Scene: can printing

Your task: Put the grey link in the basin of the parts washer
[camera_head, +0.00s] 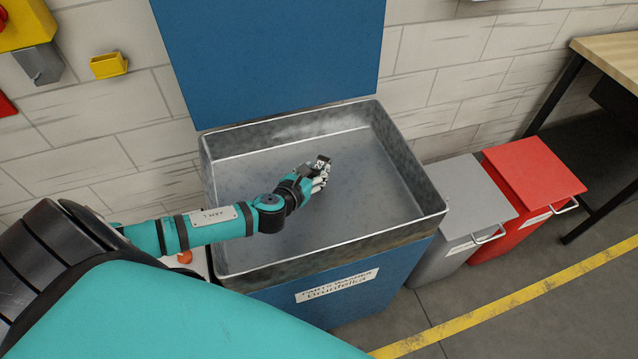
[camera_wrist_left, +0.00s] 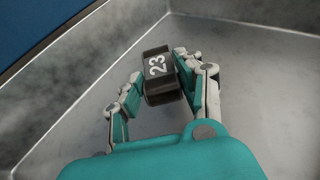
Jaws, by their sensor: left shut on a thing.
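The grey link (camera_head: 321,162) is a small dark block held in my left gripper (camera_head: 318,178) over the basin. In the left wrist view the link (camera_wrist_left: 160,88) carries a white "23" and sits between the two fingers, which are shut on it. The parts washer (camera_head: 345,300) is a blue cabinet with its lid (camera_head: 270,60) raised. Its metal basin (camera_head: 385,195) is open and looks empty. The link is inside the basin's outline; its exact height above the floor is hard to tell. My right gripper is not in view.
The basin's rim (camera_head: 432,222) surrounds the hand on all sides. A grey bin (camera_head: 460,200) and a red bin (camera_head: 530,175) stand to the right of the washer. A wooden-topped bench (camera_head: 610,50) is at the far right. Yellow tape (camera_head: 520,295) crosses the floor.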

